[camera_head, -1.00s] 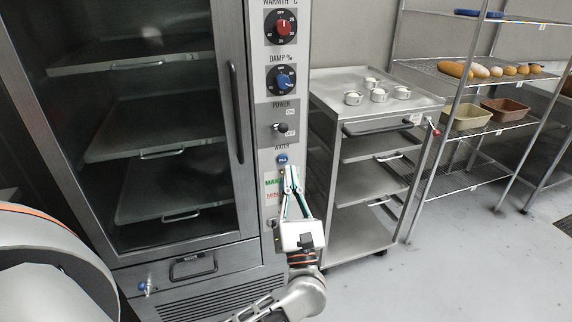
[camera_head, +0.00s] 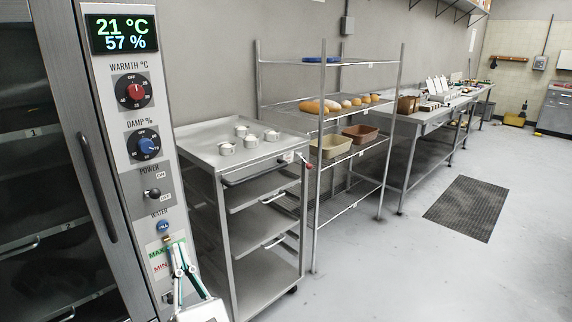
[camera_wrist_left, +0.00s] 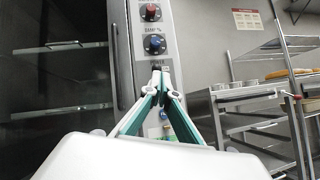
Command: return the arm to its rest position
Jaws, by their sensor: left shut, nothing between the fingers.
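My left gripper (camera_head: 178,256) is at the bottom of the head view, in front of the lower control panel (camera_head: 147,180) of the tall steel cabinet. Its fingers point up and come together at the tips, shut with nothing between them. In the left wrist view the shut fingers (camera_wrist_left: 160,78) overlap the panel below the blue knob (camera_wrist_left: 155,44); whether they touch it cannot be told. Most of the left arm is below the head view's edge. My right gripper is in neither view.
A steel trolley (camera_head: 203,153) with several small metal tins on top stands right of the cabinet. A wire rack (camera_head: 318,103) with loaves and two tins is beyond it. Steel tables (camera_head: 425,122) run along the wall. The floor around the dark mat (camera_head: 468,207) is clear.

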